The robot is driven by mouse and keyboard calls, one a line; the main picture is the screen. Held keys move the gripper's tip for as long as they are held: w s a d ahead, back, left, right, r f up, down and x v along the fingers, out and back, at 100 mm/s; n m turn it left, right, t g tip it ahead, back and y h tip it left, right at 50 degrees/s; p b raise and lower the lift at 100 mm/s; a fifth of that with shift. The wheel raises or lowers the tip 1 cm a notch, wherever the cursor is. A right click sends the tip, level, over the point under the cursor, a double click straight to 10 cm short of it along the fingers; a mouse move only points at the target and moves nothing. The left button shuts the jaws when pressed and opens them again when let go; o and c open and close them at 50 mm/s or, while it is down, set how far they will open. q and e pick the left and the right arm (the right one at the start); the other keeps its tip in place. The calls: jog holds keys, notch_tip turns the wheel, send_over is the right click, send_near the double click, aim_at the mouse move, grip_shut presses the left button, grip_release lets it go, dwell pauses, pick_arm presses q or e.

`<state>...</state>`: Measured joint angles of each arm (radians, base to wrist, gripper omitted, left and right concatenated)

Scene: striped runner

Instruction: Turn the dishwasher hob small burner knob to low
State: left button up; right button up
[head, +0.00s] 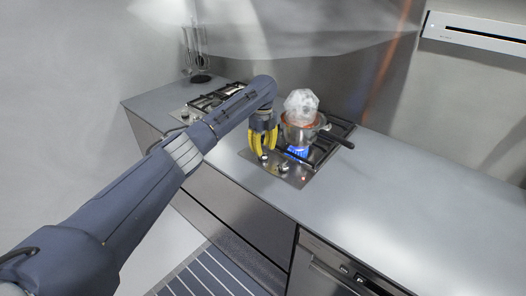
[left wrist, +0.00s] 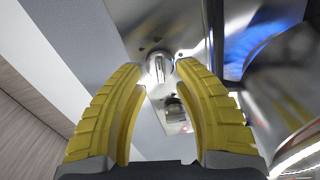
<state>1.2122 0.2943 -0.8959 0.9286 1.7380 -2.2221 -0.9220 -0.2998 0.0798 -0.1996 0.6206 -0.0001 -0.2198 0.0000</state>
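The hob (head: 296,180) is set in the grey counter, with two metal knobs on its front plate. One knob (head: 264,157) is at my left gripper's fingertips; the other knob (head: 283,169) stands to its right. My left gripper (head: 263,148) points down, its yellow fingers apart. In the left wrist view, the first knob (left wrist: 158,68) shows between the fingertips (left wrist: 159,66), with small gaps at its sides; contact is unclear. The second knob (left wrist: 175,112) shows nearer the palm. I cannot tell which burner each knob serves. My right gripper is not in view.
A blue flame (head: 298,152) burns under a metal pot (head: 301,133), which holds a clear faceted thing (head: 301,103). Its dark handle (head: 337,139) sticks out right. Another hob (head: 207,100) lies farther left. The counter (head: 400,200) is clear on the right.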

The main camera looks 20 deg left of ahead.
pick_arm(q)
jog(key=shift+f, duration=0.85)
jog(key=shift+c, duration=0.3)
